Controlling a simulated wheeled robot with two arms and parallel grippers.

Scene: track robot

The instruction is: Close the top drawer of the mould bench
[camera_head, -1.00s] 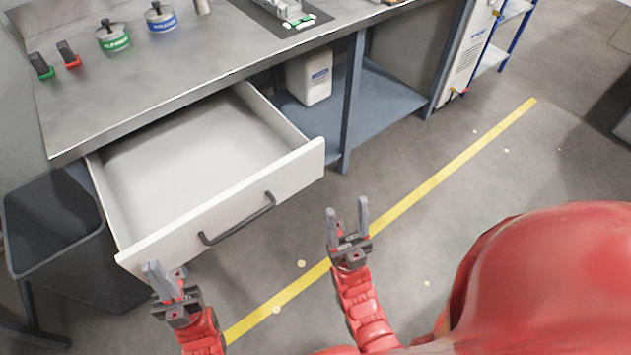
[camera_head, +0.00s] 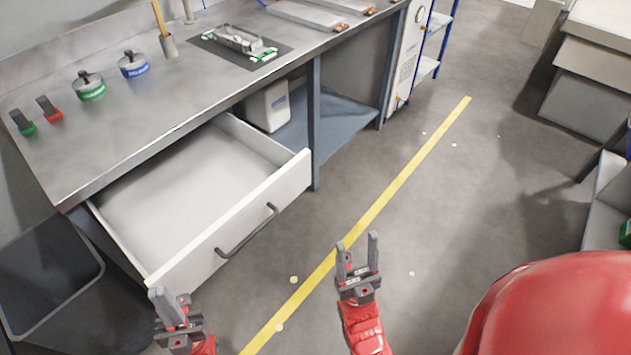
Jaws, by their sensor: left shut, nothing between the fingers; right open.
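The top drawer (camera_head: 231,222) of the mould bench (camera_head: 150,118) is pulled well out under the worktop, and its white inside looks empty. Its dark bar handle (camera_head: 247,232) is on the white front panel. My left gripper (camera_head: 170,300) is shut and empty, low in the view, close to the near left corner of the drawer front; I cannot tell whether it touches. My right gripper (camera_head: 358,252) is open and empty, to the right of the drawer front and apart from it, over the floor.
A dark bin (camera_head: 50,275) stands left of the drawer. A white canister (camera_head: 268,106) is on the bench's lower shelf. Green and blue pots, clamps and a mould on a dark mat (camera_head: 238,48) are on the worktop. A yellow line (camera_head: 400,190) crosses clear floor.

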